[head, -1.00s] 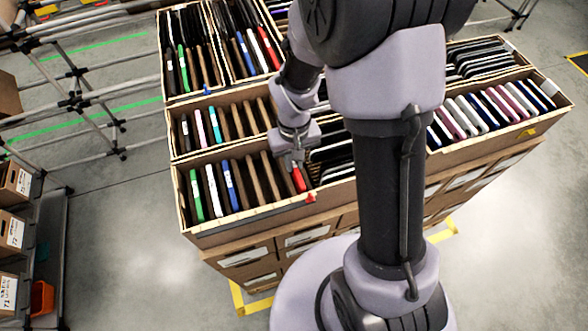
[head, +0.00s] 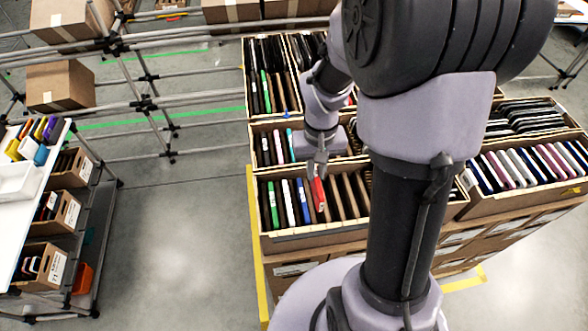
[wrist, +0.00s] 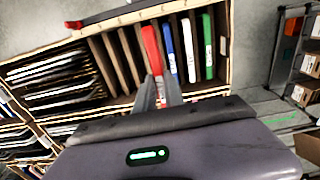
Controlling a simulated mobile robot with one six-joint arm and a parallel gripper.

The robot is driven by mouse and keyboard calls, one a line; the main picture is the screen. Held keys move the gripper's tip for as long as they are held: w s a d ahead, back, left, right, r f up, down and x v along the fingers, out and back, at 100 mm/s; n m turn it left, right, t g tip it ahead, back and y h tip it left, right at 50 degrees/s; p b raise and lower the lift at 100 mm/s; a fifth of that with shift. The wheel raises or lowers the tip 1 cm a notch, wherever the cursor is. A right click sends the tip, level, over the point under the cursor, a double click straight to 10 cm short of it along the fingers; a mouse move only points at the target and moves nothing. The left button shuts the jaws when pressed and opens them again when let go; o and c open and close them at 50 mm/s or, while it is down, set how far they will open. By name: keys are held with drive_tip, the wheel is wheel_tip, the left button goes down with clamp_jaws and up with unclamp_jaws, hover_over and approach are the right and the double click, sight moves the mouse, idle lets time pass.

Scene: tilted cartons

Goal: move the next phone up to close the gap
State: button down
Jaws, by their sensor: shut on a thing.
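The red phone (head: 320,194) stands upright in the front-left compartment of the cartons, and it also shows in the wrist view (wrist: 152,48). My gripper (head: 318,170) is shut on its upper end; the fingers show in the wrist view (wrist: 158,92). To its left in the head view are a blue phone (head: 304,202), a white phone (head: 288,203) and a green phone (head: 272,204). The blue phone is right beside the red one. I cannot tell whether the red phone rests on the carton floor; its lower part is hidden.
Several brown dividers (head: 350,194) stand to the right of the red phone. The carton's front wall (head: 310,240) is close below. Other cartons of phones (head: 520,165) lie behind and right, partly hidden by my arm. A shelf rack (head: 60,215) stands left, with clear floor between.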

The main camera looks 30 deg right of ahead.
drive_tip(key=shift+a, duration=0.15)
drive_tip(key=shift+s+d+f+b, duration=0.1)
drive_tip(key=shift+d+f+b, duration=0.2)
drive_tip(key=shift+f+b, duration=1.45)
drive_tip(key=shift+s+d+f+b, duration=0.1)
drive_tip(key=shift+d+f+b, duration=0.25)
drive_tip(key=shift+f+b, duration=1.35)
drive_tip(key=shift+d+f+b, duration=0.3)
drive_tip(key=shift+f+b, duration=1)
drive_tip(key=shift+f, duration=0.9)
drive_tip(key=shift+f+b, duration=0.3)
drive_tip(key=c, duration=1.3)
unclamp_jaws()
drive_tip(key=shift+c, duration=0.2)
wheel_tip(320, 180, up, 18)
drive_tip(key=p, duration=0.4)
drive_tip(key=shift+f, duration=0.25)
